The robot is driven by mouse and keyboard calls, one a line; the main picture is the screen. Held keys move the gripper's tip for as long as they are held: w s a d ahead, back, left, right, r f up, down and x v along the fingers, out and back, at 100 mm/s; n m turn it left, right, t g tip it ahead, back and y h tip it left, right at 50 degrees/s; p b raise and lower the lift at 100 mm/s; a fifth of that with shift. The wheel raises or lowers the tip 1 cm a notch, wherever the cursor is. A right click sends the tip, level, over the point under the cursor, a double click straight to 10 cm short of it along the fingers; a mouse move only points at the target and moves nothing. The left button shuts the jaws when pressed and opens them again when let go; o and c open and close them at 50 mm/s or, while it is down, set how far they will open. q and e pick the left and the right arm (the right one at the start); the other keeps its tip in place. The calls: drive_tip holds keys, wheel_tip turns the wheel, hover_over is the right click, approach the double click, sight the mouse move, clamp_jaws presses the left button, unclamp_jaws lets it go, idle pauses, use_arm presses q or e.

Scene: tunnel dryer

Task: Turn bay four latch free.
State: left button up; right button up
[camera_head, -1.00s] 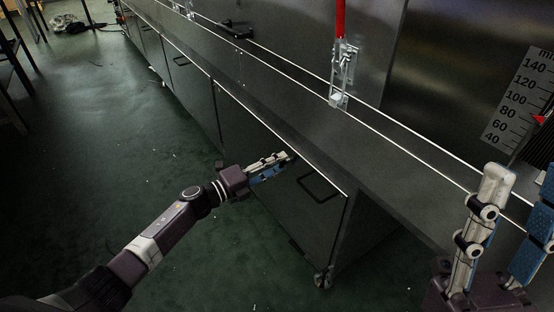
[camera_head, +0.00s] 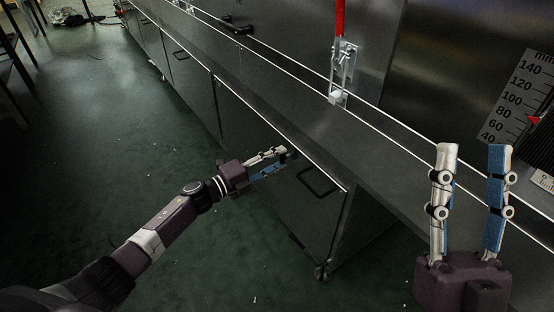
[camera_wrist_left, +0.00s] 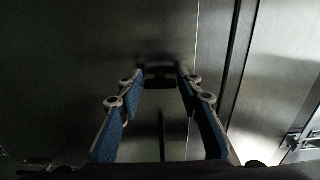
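My left gripper (camera_head: 283,159) is open at the front of the low metal cabinet. A small dark fitting (camera_head: 292,154) shows just past its fingertips; I cannot tell from its shape whether it is the bay four latch. In the left wrist view a dark handle-like piece (camera_wrist_left: 160,78) lies ahead between the spread blue-padded fingers (camera_wrist_left: 160,84). Whether they touch it is unclear. My right gripper (camera_head: 471,147) is open and empty, fingers upright, in front of the machine at the right. No bay number is readable.
A black bar handle (camera_head: 318,182) is on the cabinet panel beside my left gripper. A red-handled metal clamp (camera_head: 342,70) is on the machine wall above. A scale plate (camera_head: 517,95) with a red pointer is at the right. The green floor at left is mostly clear.

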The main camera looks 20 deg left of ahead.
use_arm(q)
drive_tip(key=shift+o, duration=1.4)
drive_tip(key=v, duration=1.2)
